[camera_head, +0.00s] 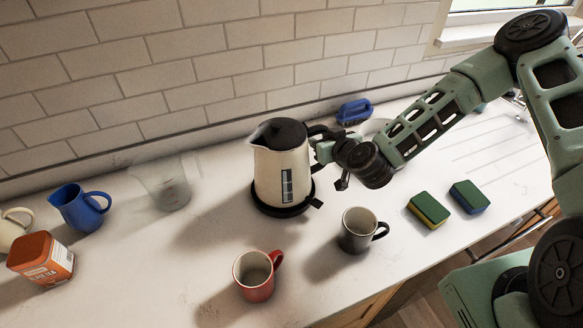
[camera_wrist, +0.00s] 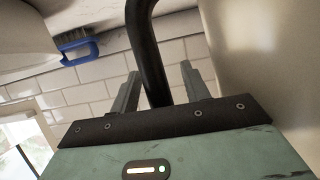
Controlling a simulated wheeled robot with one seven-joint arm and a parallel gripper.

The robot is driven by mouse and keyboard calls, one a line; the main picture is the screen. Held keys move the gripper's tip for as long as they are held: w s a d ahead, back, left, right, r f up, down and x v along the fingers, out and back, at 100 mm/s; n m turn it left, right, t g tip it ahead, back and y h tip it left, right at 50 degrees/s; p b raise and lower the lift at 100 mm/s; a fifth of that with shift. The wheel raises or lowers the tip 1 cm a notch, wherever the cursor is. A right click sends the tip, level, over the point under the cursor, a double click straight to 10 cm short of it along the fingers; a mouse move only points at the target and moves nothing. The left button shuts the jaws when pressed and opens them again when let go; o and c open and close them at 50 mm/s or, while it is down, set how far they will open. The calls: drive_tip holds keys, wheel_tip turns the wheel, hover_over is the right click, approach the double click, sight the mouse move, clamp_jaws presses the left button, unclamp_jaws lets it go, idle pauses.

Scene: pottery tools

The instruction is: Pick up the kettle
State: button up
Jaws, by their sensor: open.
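The kettle (camera_head: 279,172) is cream with a black lid and a black base. It stands upright on the white counter, its spout to the left and its black handle to the right. My gripper (camera_head: 318,145) is at the handle's right side in the head view, partly hidden by the arm. In the wrist view, the black handle (camera_wrist: 148,50) passes between the two fingers of my gripper (camera_wrist: 160,85). The fingers are apart, with gaps beside the handle. The kettle body (camera_wrist: 260,60) fills the right of that view.
A grey mug (camera_head: 358,232) and a red mug (camera_head: 254,278) stand in front. Two sponges (camera_head: 429,210) (camera_head: 469,197) lie to the right. A blue brush (camera_head: 354,111) lies behind by the wall. A clear measuring jug (camera_head: 168,186), blue jug (camera_head: 80,208) and orange tin (camera_head: 42,259) are left.

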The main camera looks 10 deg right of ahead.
clamp_jaws()
idle(1.2)
drive_tip(key=shift+a+r, duration=0.1)
drive_tip(key=shift+r, duration=0.1)
